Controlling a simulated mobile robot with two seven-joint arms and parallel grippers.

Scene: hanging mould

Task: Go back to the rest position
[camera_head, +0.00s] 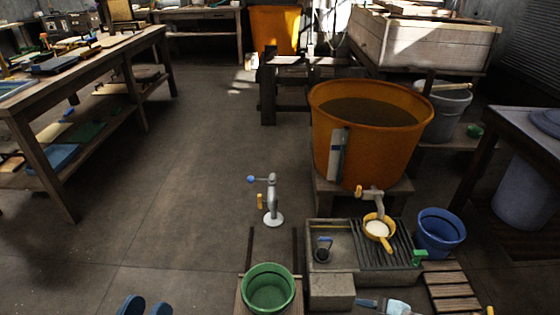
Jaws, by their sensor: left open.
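No hanging mould can be clearly told in this view.
A large orange vat (335,115) stands right of the middle. Before it are a grey sink (318,257), a yellow ladle (379,230), a blue bucket (440,232) and a green tub (268,290). A wooden workbench (135,48) is at left. The left-centre floor is clear.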

